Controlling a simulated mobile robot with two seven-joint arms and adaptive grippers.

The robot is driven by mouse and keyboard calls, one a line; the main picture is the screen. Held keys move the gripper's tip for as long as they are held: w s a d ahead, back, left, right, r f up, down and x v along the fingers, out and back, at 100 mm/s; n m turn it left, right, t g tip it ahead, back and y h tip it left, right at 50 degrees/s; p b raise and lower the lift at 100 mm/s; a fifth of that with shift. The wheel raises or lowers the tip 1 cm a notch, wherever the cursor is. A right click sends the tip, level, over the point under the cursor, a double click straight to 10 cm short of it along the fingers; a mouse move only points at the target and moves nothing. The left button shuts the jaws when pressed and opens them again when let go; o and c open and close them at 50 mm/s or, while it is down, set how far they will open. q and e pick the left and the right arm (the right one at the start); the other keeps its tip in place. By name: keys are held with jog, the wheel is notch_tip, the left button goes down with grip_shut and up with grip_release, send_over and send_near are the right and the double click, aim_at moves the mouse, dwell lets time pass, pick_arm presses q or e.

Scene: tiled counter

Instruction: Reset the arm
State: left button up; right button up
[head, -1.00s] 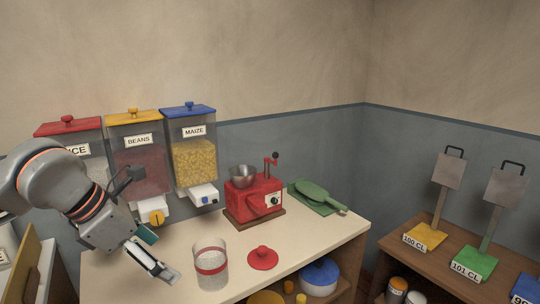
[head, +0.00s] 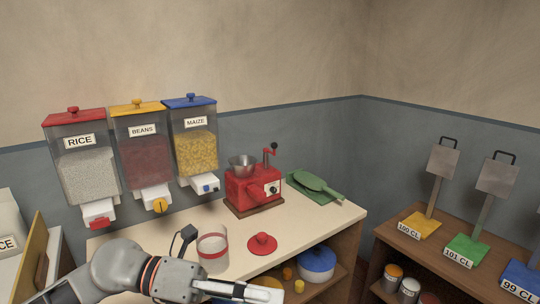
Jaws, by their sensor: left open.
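My left arm comes in low from the bottom left of the head view. Its gripper (head: 243,291) is at the bottom edge, in front of the counter, partly cut off by the frame. It is open, and I see nothing held in it. A clear jar with a red band (head: 213,254) stands upright on the counter (head: 325,224), behind and above the gripper in the picture. A red lid (head: 262,243) lies on the counter to the right of the jar. My right gripper is not in view.
Wall dispensers hold rice (head: 88,175), beans (head: 145,161) and maize (head: 196,152).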

pick_arm(q)
jog(key=w+a+f+n+t+h, duration=0.25)
jog(key=w+n+t, duration=0.45)
jog(key=n+t, duration=0.75)
jog(key=w+a+f+n+t+y, duration=0.1)
jog(key=a+f+n+t+y, duration=0.1)
jog(key=a+f+n+y, duration=0.35)
jog(key=w+a+f+n+t+y, duration=0.1)
jog(key=a+f+n+t+y, duration=0.15)
jog(key=f+n, duration=0.55)
jog(key=s+a+f+n+g+y, duration=0.3)
jog(key=s+f+n, duration=0.3)
jog(key=f, duration=0.7)
jog(key=s+a+f+n+g+y, duration=0.4)
jog(key=s+f, duration=0.6)
jog(key=f, duration=0.3)
jog(key=shift+s+a+n+y, duration=0.3)
jog(key=shift+a+n+y, duration=0.25)
jog(key=shift+a+n, duration=0.4)
